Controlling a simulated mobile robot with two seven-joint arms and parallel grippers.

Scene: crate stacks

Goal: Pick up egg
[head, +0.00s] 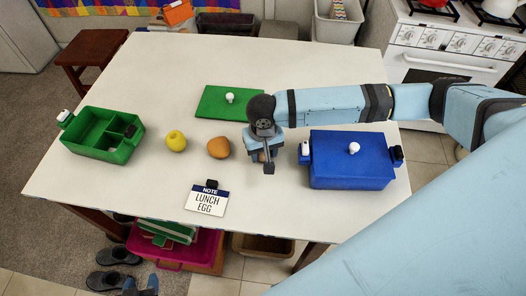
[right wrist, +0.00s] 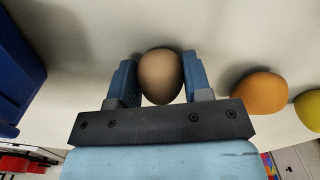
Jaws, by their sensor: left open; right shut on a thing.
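The brown egg (right wrist: 160,76) sits between the two blue fingers of my right gripper (right wrist: 160,82) in the right wrist view. The gripper is shut on it. In the head view my right gripper (head: 264,155) is low over the white table, between the orange and the blue lunch box, and mostly hides the egg. My left gripper (head: 141,286) is open and empty at the bottom left edge of the head view, below the table's front. A note card (head: 207,200) reading "NOTE LUNCH EGG" stands near the table's front.
An open green lunch box (head: 82,148) with compartments is at left. A yellow apple (head: 176,140) and an orange (head: 218,147) lie beside it. A green lid (head: 213,101) lies behind. A closed blue lunch box (head: 352,172) stands right of my right gripper.

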